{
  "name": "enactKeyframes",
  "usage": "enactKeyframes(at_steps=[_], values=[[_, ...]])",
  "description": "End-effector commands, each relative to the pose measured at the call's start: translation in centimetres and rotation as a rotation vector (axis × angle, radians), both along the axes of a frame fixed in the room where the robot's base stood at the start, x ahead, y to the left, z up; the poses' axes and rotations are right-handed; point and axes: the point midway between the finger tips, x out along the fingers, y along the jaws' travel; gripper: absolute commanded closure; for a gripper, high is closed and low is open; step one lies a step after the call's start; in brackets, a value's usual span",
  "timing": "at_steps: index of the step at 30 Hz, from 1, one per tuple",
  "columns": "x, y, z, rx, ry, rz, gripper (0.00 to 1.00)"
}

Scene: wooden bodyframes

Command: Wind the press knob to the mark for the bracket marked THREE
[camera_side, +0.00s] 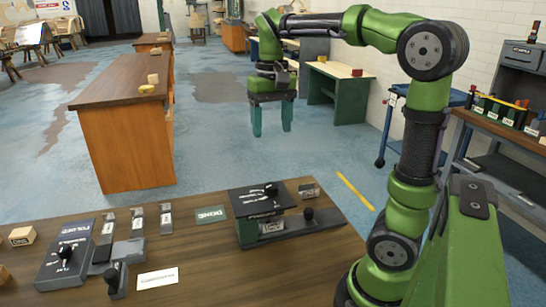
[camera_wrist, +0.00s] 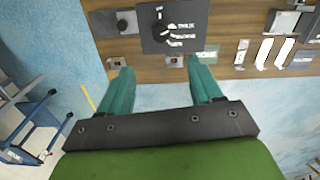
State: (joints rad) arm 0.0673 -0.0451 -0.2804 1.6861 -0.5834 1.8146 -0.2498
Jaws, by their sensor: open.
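My gripper (camera_side: 272,130) hangs in the air beyond the bench's far edge, teal fingers pointing down, open and empty. In the wrist view its fingers (camera_wrist: 162,75) are spread apart below a dark panel (camera_wrist: 183,30). That panel has a black knob (camera_wrist: 158,14) and white markings too small to read. In the side view a dark panel (camera_side: 245,198) at the bench's middle right carries a black knob (camera_side: 270,188). Another dark unit (camera_side: 60,268) with a knob (camera_side: 65,252) stands at left. I cannot tell which bracket is marked THREE. Grey pieces (camera_side: 138,217) stand between the units.
A green DONE mat (camera_side: 211,213) and a white card (camera_side: 158,279) lie on the wooden bench (camera_side: 215,270). A wooden block marked ONE (camera_side: 21,236) is at far left. A black-knobbed lever (camera_side: 307,215) stands right of the panel. The space around my gripper is clear.

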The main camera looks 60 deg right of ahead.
Motion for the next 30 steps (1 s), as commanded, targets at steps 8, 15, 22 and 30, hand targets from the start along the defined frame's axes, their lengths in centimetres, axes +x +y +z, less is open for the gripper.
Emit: enactKeyframes(at_steps=[8,15,22,30], values=[[-0.1,0.1,-4.9,0.002,0.004,0.004,0.35],[-0.1,0.1,-10.2,0.002,0.004,0.003,0.35],[0.0,0.1,-14.4,0.002,0.001,0.002,0.35],[0.0,0.1,-16.4,0.001,-0.002,0.002,0.35]])
